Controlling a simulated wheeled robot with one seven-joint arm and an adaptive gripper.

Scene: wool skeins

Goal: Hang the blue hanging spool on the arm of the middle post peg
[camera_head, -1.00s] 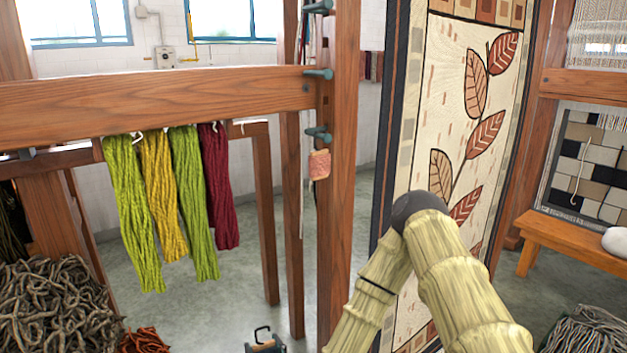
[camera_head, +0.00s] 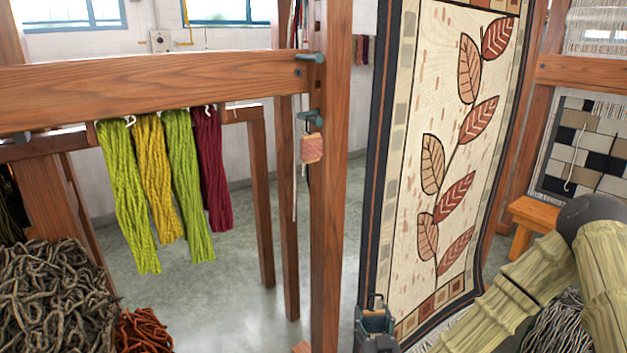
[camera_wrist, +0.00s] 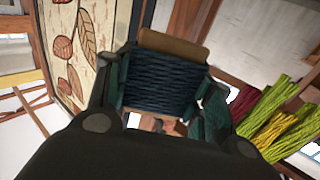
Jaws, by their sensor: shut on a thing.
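The blue hanging spool (camera_wrist: 163,82), dark blue yarn with a tan end, fills the space between the fingers of my gripper (camera_wrist: 160,92) in the wrist view. In the head view my gripper (camera_head: 376,325) is low, right of the wooden post (camera_head: 331,200), shut on the spool, with a thin wire loop (camera_head: 375,299) standing above. The middle post peg (camera_head: 310,57) is a bare grey-green arm on the post, well above and left of my gripper. The lower peg (camera_head: 311,117) carries a pink spool (camera_head: 312,149). The top peg is out of view.
A wooden beam (camera_head: 150,90) runs left from the post, with green, yellow and dark red skeins (camera_head: 183,185) hanging below. A leaf-patterned rug (camera_head: 450,150) hangs right of the post. Grey yarn (camera_head: 50,295) is heaped lower left. Open floor (camera_head: 240,250) lies between.

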